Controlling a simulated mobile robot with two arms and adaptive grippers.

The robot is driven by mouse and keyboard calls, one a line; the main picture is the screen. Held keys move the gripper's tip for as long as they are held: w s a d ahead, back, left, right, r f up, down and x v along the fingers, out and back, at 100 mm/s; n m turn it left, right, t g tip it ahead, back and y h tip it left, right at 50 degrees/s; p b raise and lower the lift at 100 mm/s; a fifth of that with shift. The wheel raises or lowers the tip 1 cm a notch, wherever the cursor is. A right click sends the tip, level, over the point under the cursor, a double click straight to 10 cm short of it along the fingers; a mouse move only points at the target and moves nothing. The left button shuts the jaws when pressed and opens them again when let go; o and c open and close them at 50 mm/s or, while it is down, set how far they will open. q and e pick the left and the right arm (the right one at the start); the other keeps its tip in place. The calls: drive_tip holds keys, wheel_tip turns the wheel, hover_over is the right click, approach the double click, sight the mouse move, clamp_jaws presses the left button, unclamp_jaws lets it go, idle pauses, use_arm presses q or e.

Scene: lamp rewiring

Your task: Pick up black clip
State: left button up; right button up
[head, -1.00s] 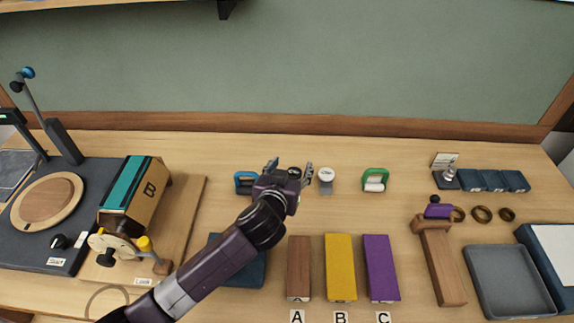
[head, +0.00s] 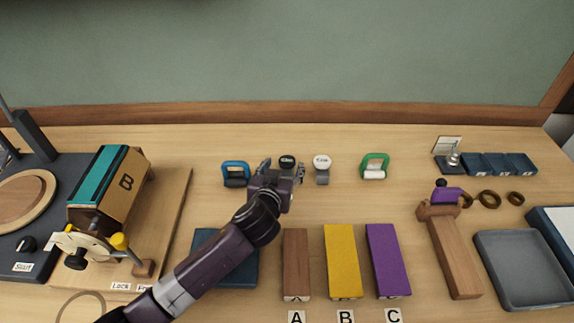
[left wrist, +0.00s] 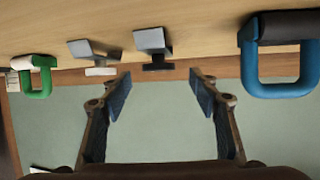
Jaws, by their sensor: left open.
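The black clip (head: 287,162) stands upright on the table, with a dark round top bearing a small label. Its lower part is partly hidden by my gripper in the head view. My left gripper (head: 282,172) is open and empty, just in front of the clip. In the left wrist view the black clip (left wrist: 153,44) shows upside down, apart from and beyond the open fingers (left wrist: 161,96), nearly centred between them. A similar white-topped clip (head: 322,164) stands close to its right; it also shows in the left wrist view (left wrist: 92,53). My right gripper is not in view.
A blue-handled clamp (head: 236,172) stands left of the clip, a green one (head: 374,165) to the right. Brown (head: 296,264), yellow (head: 342,260) and purple (head: 387,258) blocks lie in front. A grey tray (head: 522,306) is at right. The table between the green clamp and the hammer-like tool (head: 450,250) is clear.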

sight(287, 160)
use_arm(q)
drive_tip(key=shift+w+d+f, duration=0.1)
drive_tip(key=shift+w, duration=0.4)
drive_tip(key=shift+p+x, duration=0.7)
drive_tip(key=shift+x, duration=1.55)
drive_tip(key=shift+s+d, duration=0.1)
drive_tip(key=c, duration=1.2)
